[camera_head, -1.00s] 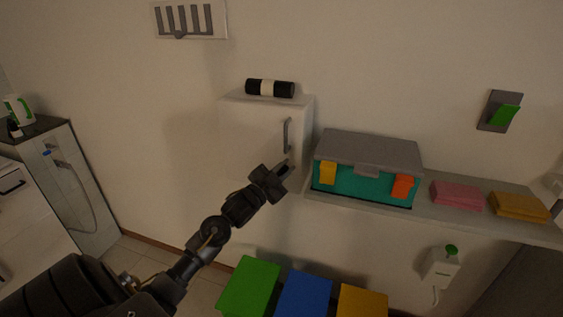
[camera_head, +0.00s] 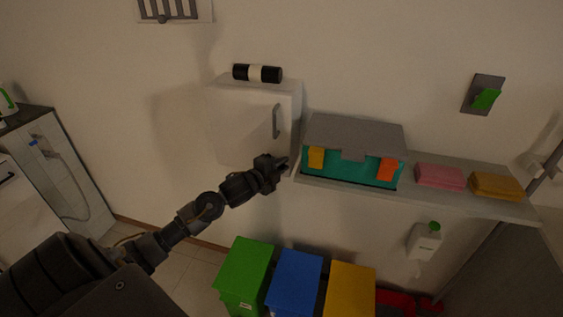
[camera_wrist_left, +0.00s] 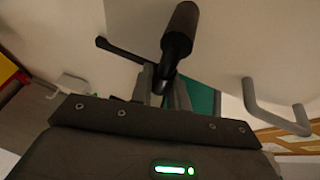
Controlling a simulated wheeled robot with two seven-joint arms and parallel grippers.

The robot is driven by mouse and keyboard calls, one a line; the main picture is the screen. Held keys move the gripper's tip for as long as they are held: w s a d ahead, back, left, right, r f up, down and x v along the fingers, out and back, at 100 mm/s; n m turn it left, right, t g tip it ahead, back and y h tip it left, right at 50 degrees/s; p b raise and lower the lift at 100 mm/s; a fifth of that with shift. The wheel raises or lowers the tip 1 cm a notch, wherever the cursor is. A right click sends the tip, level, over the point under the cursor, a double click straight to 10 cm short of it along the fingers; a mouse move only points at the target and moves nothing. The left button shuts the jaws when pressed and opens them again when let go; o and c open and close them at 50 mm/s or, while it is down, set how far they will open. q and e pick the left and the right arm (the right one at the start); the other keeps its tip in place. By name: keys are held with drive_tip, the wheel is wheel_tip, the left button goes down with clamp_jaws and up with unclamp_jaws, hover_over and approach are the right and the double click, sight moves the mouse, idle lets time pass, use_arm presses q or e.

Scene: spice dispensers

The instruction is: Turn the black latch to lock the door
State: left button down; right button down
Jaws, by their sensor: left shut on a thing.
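The white cabinet door (camera_head: 240,125) hangs on the wall and looks shut, with a grey bar handle (camera_head: 276,121) on its right side. My left gripper (camera_head: 283,163) is at the door's lower right corner, below the handle. In the left wrist view, the black latch (camera_wrist_left: 179,32) shows as a thick rounded grip, with a thin black arm (camera_wrist_left: 118,48) beside it. My left gripper's fingers (camera_wrist_left: 164,88) are shut on the latch near the lower end of the grip. The latch is hidden behind the gripper in the head view. My right gripper is not in view.
A black-and-white cylinder (camera_head: 257,73) lies on top of the cabinet. A teal box with a grey lid (camera_head: 355,131) stands on the shelf close to the gripper's right. Green (camera_head: 245,268), blue (camera_head: 295,279) and yellow (camera_head: 350,290) bins stand below.

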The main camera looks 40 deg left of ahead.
use_arm(q)
drive_tip(key=shift+f+m, duration=0.25)
drive_tip(key=shift+m, duration=0.25)
drive_tip(key=shift+f+g, duration=0.2)
drive_tip(key=shift+g, duration=0.1)
drive_tip(key=c, duration=1.4)
unclamp_jaws()
drive_tip(key=shift+o, duration=0.2)
drive_tip(key=b+v, duration=0.2)
drive_tip(key=v, duration=0.8)
drive_tip(key=shift+s, duration=0.4)
drive_tip(key=shift+d+r, duration=0.1)
